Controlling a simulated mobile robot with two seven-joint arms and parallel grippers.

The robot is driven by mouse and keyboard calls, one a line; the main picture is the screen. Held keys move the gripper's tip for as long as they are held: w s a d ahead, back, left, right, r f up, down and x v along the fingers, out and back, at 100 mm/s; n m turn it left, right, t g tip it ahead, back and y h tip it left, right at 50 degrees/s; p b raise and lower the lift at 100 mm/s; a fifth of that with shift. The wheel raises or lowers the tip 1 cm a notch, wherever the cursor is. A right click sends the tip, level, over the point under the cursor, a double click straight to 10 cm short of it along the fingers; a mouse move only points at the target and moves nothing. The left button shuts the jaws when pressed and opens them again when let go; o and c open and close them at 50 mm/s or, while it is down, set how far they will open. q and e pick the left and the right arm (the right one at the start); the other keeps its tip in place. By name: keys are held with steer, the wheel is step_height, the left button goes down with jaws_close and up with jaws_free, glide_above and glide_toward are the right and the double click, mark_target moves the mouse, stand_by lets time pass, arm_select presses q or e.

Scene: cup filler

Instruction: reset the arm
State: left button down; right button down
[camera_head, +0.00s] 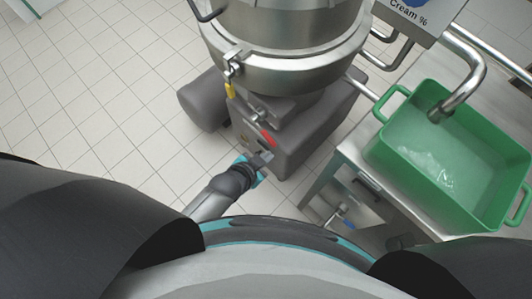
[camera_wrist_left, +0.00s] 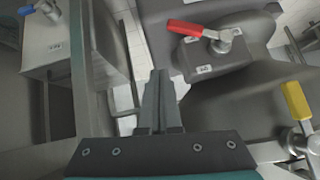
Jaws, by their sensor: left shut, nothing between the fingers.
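My left gripper (camera_head: 262,160) shows in the head view just in front of the grey machine base, below the big steel vessel. In the left wrist view its two fingers (camera_wrist_left: 158,88) are together with nothing between them. A red lever (camera_head: 268,138) on the machine base lies just beyond the fingertips in the head view. In the left wrist view the red lever (camera_wrist_left: 190,29) is ahead and to the right of the fingers, apart from them. My right gripper is not in either view.
The steel vessel (camera_head: 285,65) stands above, with a yellow-handled valve (camera_head: 230,90). In the left wrist view the yellow handle (camera_wrist_left: 296,100) is at right. A green tub (camera_head: 400,175) sits on a steel table at right under a curved pipe (camera_head: 468,85). A blue-handled valve (camera_head: 343,210) is below. Tiled floor at left is clear.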

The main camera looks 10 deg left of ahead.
arm_select(q)
steer(key=shift+s, duration=0.15)
stand_by(0.5)
steer(key=s+a+f+n+g+y, duration=0.1)
steer(key=s+a+f, duration=0.3)
steer(key=s, duration=0.5)
steer(key=s+a+f+n+g+y, duration=0.1)
steer(key=s+a+f+n+g, duration=0.1)
steer(key=s+a+f, duration=0.3)
steer(key=s+a+f+n+g+y, duration=0.2)
steer(key=s+a+f+g, duration=0.2)
steer(key=s+f, duration=0.4)
steer(key=s+a, duration=0.1)
steer(key=s, duration=0.3)
steer(key=shift+s+a+f+n, duration=0.2)
steer(key=shift+s+f+n, duration=0.05)
steer(key=shift+s+n, duration=0.1)
steer(key=shift+w, duration=0.15)
